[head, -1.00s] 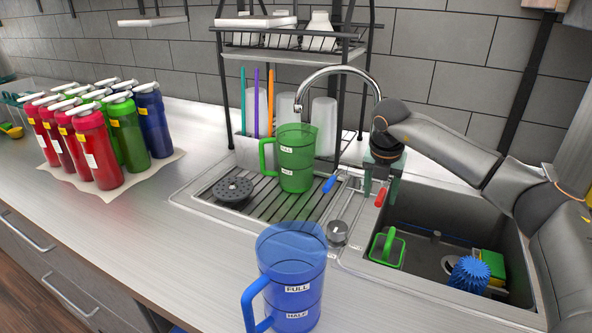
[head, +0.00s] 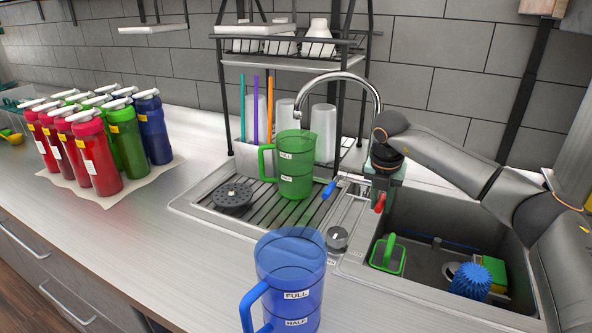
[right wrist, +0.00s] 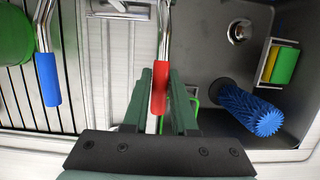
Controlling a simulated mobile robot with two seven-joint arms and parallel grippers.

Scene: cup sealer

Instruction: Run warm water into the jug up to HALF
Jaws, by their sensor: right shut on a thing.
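A transparent green jug (head: 295,165) with FULL and HALF labels stands on the ribbed drainboard (head: 262,212). A transparent blue jug (head: 290,270) with the same labels stands on the counter in front. The chrome tap (head: 340,76) arches behind the drainboard. It has a blue lever (head: 329,189) and a red lever (head: 380,203); they also show in the right wrist view, blue (right wrist: 48,78) and red (right wrist: 159,88). My right gripper (head: 383,188) is shut on the red lever, its fingers on either side of it. No water stream is visible. My left gripper is out of view.
The sink (head: 430,222) holds a green-handled item (head: 388,255), a blue spiky brush (head: 469,280) and a green and yellow sponge (head: 492,270). Several bottles (head: 100,140) stand at the left. A dish rack (head: 290,50) stands behind the drainboard. The counter left of the blue jug is clear.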

